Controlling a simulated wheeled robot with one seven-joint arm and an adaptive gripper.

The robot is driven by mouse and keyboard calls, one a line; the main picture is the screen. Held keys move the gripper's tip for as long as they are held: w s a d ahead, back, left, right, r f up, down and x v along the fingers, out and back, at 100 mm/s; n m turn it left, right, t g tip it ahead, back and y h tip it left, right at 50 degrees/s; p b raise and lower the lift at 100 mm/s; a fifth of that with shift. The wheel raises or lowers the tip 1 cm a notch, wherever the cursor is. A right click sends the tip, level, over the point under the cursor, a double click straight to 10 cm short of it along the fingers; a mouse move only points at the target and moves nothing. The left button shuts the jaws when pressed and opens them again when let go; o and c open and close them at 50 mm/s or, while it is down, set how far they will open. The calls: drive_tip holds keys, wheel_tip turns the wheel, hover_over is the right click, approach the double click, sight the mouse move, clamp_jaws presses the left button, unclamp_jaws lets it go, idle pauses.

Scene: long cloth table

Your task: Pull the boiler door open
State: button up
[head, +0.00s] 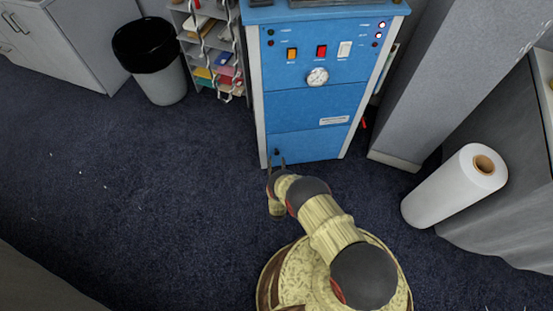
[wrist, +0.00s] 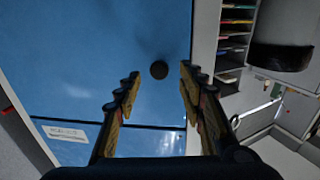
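The boiler (head: 312,100) is a blue cabinet with a grey frame, standing upright in the head view. Its lower blue panel, the door (head: 310,146), lies flush with the front and looks shut. A small dark round knob (wrist: 159,69) sits on the door. It also shows low at the left of the door in the head view (head: 277,151). My gripper (wrist: 159,80) is open, its two fingers on either side of the knob in the wrist view. Whether the fingers touch the knob cannot be told. In the head view my gripper (head: 276,163) is at the door's lower left.
A black-topped bin (head: 162,85) and a paper rack (head: 214,60) stand left of the boiler. A grey pillar (head: 425,75) is on its right, with a white roll (head: 450,190) nearer. The dark carpet (head: 130,190) to the left is clear.

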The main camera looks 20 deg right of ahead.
drive_tip(key=x, duration=0.3)
drive_tip(key=shift+w+b, duration=0.1)
drive_tip(key=shift+b, duration=0.25)
drive_tip(key=shift+c, duration=1.3)
drive_tip(key=c, duration=0.7)
clamp_jaws()
